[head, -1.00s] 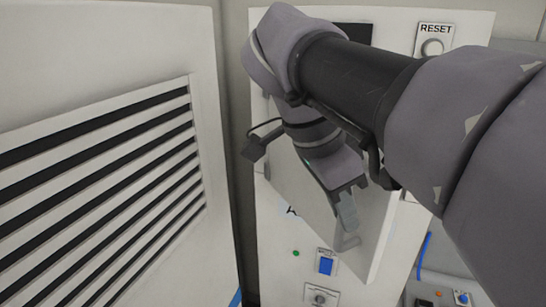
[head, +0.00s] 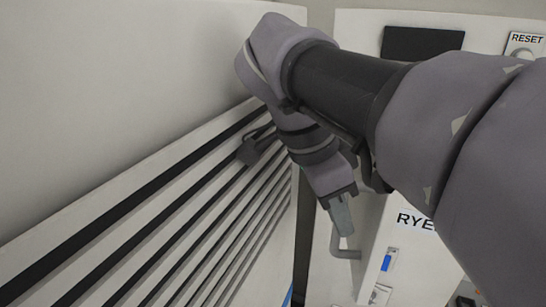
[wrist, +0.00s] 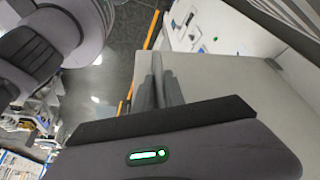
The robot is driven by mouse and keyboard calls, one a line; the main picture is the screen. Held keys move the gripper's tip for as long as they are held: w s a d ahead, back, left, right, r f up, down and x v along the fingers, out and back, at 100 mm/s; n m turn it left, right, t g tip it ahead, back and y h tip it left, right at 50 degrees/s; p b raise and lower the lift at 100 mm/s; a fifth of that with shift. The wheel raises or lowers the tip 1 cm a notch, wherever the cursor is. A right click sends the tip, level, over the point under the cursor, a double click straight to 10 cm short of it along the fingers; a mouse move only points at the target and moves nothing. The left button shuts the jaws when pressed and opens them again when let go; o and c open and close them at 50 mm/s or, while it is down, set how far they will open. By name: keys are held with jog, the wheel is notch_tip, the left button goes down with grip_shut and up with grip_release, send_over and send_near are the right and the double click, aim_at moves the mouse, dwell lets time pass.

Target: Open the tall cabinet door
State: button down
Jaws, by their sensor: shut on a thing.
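The tall white cabinet (head: 480,30) stands at the right in the head view. Its door (head: 372,235) stands out from the front, seen nearly edge-on, with a grey bar handle (head: 345,253) on its left side. My gripper (head: 343,222) reaches down to the handle and is shut on it. In the wrist view the fingers (wrist: 158,92) close around the handle bar (wrist: 157,65), beside the pale door panel (wrist: 235,85). My arm hides the door's upper part and much of the cabinet front.
A white louvred panel (head: 140,230) fills the left, close beside my wrist in the head view. The cabinet front carries a RESET button (head: 525,45), a dark screen (head: 422,42), a RYE label (head: 415,221) and a blue switch (head: 387,262). A dark floor (wrist: 115,70) shows in the wrist view.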

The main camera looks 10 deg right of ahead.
dwell(0.3)
jog(key=c, duration=1.4)
grip_release()
jog(key=shift+w, duration=0.1)
jog(key=shift+r, duration=0.1)
